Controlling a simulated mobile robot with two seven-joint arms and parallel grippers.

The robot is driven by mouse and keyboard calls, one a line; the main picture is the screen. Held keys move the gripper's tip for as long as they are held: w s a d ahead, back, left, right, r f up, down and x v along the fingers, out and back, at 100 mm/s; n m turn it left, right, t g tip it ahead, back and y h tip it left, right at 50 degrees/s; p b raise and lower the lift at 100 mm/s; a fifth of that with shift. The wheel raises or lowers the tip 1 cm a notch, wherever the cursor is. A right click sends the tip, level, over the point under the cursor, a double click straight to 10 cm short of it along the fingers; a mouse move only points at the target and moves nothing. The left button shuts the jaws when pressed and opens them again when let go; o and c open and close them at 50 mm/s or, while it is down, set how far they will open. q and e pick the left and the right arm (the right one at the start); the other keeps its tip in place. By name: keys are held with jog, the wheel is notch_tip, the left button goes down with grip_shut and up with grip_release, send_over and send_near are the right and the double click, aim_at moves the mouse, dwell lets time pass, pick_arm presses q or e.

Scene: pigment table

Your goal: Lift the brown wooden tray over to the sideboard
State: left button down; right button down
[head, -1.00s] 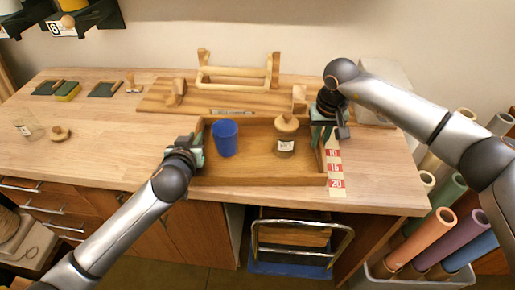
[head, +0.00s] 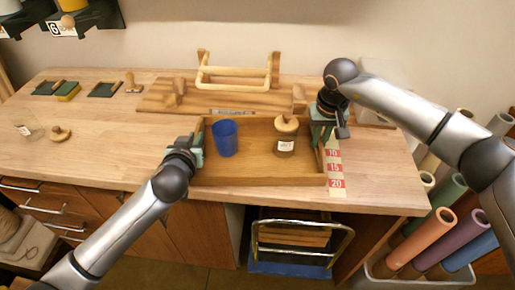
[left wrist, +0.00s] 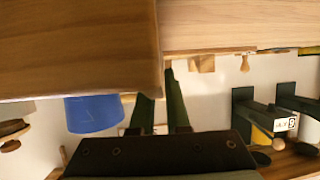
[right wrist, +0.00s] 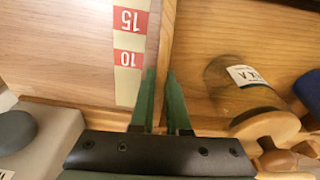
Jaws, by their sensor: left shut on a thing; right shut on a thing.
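The brown wooden tray (head: 250,178) is on the workbench, at its front edge. A blue cup (head: 225,139) and a labelled brown jar (head: 285,146) stand in it. My left gripper (head: 198,150) is shut on the tray's left wall; the left wrist view shows its fingers (left wrist: 162,100) at the wall, with the blue cup (left wrist: 93,114) beside. My right gripper (head: 322,128) is shut on the right wall; the right wrist view shows its fingers (right wrist: 160,100) around the wall, with the jar (right wrist: 240,88) beside. I cannot tell whether the tray is clear of the bench.
Behind the tray lies a wooden board (head: 160,97) with a wooden frame (head: 237,76). A red-and-white number strip (head: 336,168) is right of the tray. Rolls (head: 425,240) stand in a bin at right.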

pick_arm(q)
jog(key=shift+r, duration=0.1)
pick_arm(e)
jog(key=shift+r, duration=0.15)
